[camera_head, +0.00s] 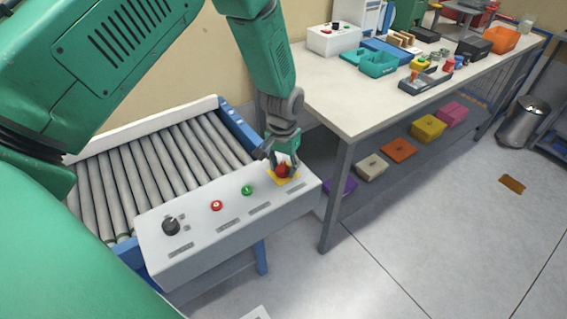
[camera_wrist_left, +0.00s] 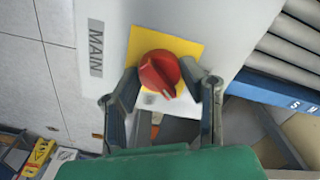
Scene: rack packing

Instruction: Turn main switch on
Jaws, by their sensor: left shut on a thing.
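The main switch (camera_head: 283,171) is a red rotary knob on a yellow plate (camera_head: 293,179) at the right end of a white control panel (camera_head: 207,238). In the left wrist view the red knob (camera_wrist_left: 160,73) sits on the yellow plate (camera_wrist_left: 190,48), next to a label reading MAIN (camera_wrist_left: 96,47). My left gripper (camera_head: 278,165) is over the knob, pointing down. In the left wrist view its two fingers (camera_wrist_left: 163,88) are on either side of the knob, shut on it. My right gripper is not in view.
The panel also has a black dial (camera_head: 171,226), a red button (camera_head: 216,205) and a green button (camera_head: 247,190). A roller conveyor (camera_head: 160,168) lies behind it. A table (camera_head: 345,100) with bins and tools stands to the right. Open floor (camera_head: 420,220) lies at front right.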

